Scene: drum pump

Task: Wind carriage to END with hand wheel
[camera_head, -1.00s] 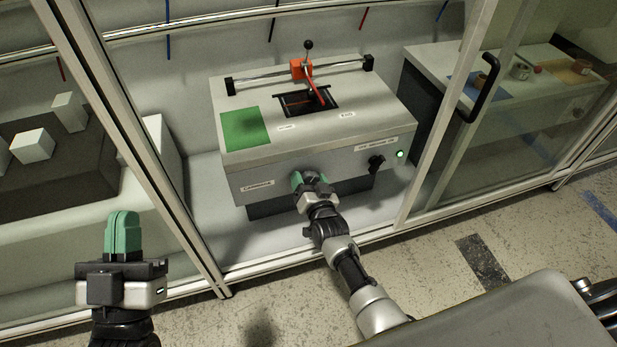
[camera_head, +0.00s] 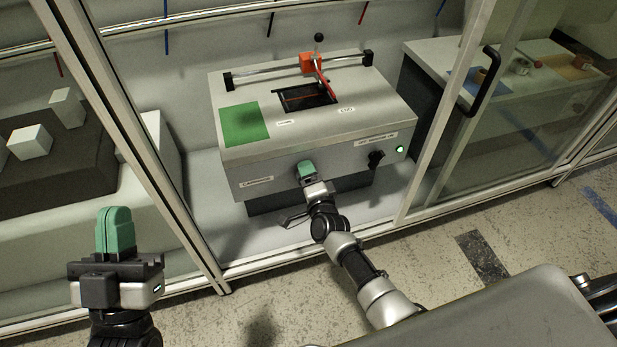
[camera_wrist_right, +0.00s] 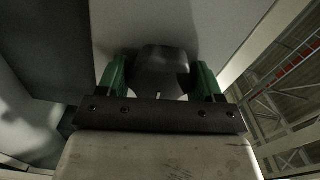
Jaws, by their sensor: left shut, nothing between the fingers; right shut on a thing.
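The orange carriage (camera_head: 307,63) sits on the metal rail (camera_head: 346,68) at the back of the grey bench unit, right of the rail's middle. A thin red pointer (camera_head: 321,75) reaches from it over the dark slot, close to the END label (camera_head: 346,110). My right gripper (camera_head: 306,168) is at the unit's front face, shut on a dark part, which I take as the hand wheel (camera_wrist_right: 160,72); its green fingers flank it in the right wrist view. In the head view the gripper hides the wheel. My left gripper (camera_head: 116,212) is shut and empty at lower left.
A black knob (camera_head: 376,159) and a lit green lamp (camera_head: 399,149) are right of my right gripper on the front face. A frame post (camera_head: 165,190) stands between my grippers. A glazed door with a black handle (camera_head: 484,80) is at right.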

